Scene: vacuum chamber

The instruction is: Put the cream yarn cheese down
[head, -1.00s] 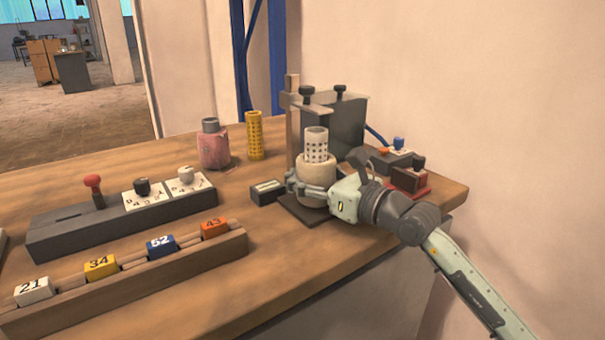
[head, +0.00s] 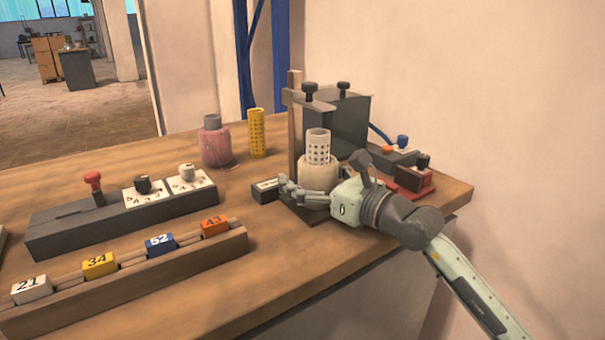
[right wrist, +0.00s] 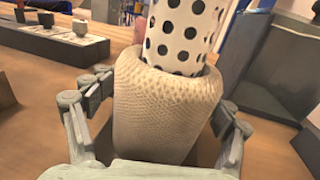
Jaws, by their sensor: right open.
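The cream yarn cheese (head: 318,176) stands upright on a dark square plate (head: 306,216) at the right of the bench, with a white perforated tube (head: 317,146) sticking out of its top. My right gripper (head: 305,194) is at the cheese's near side, lower than its middle. In the right wrist view the cheese (right wrist: 165,105) stands between the spread fingers (right wrist: 165,110), with a visible gap at the right finger; contact at the left finger is unclear. The cheese's base is hidden by my gripper. My left gripper is not in view.
Behind stands a dark grey box with black knobs (head: 340,122). A switch panel (head: 120,212) and numbered rack (head: 130,280) lie left. A red-based device (head: 405,178) is close right.

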